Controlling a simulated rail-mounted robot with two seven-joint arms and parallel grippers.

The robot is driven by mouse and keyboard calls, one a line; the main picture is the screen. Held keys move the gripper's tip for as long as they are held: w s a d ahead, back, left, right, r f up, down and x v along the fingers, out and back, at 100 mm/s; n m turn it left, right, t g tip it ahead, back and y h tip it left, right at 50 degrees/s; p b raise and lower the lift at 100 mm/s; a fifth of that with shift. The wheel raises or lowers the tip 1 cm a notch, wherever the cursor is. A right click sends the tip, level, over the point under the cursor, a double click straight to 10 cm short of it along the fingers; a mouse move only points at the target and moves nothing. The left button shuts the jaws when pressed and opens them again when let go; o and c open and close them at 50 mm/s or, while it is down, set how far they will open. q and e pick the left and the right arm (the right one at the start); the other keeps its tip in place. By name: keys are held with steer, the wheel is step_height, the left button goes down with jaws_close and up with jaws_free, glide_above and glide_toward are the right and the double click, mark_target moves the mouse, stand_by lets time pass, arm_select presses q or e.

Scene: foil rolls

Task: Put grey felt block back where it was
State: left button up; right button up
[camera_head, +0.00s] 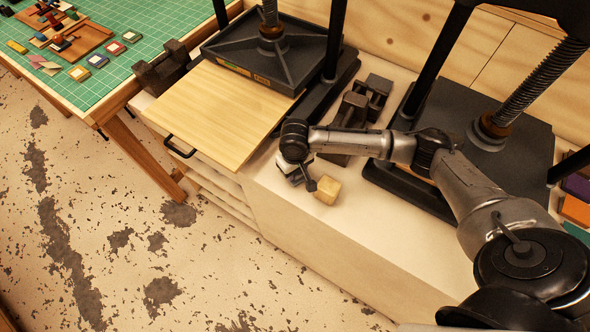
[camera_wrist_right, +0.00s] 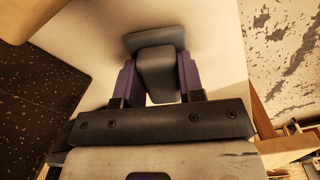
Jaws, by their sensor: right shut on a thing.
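In the right wrist view, the grey felt block (camera_wrist_right: 156,70) sits between the two fingers of my right gripper (camera_wrist_right: 157,62), which is shut on it. The block has a narrow part between the fingers and a wider grey part beyond them, over a pale surface. In the head view, my right gripper (camera_head: 306,181) points down low over the pale bench top (camera_head: 262,178), just left of a tan block. The grey felt block is not clearly visible there. I cannot tell whether it touches the bench. My left gripper is not in view.
The tan block (camera_head: 327,190) is close beside my right gripper. A wooden board (camera_head: 220,110) lies to the left, by a black press (camera_head: 265,55). Dark metal weights (camera_head: 352,115) stand behind. A second press (camera_head: 480,135) is to the right. The bench's front edge is near.

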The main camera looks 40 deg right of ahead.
steer(key=shift+f, duration=0.1)
steer(key=o, duration=0.9)
steer(key=shift+f, duration=0.1)
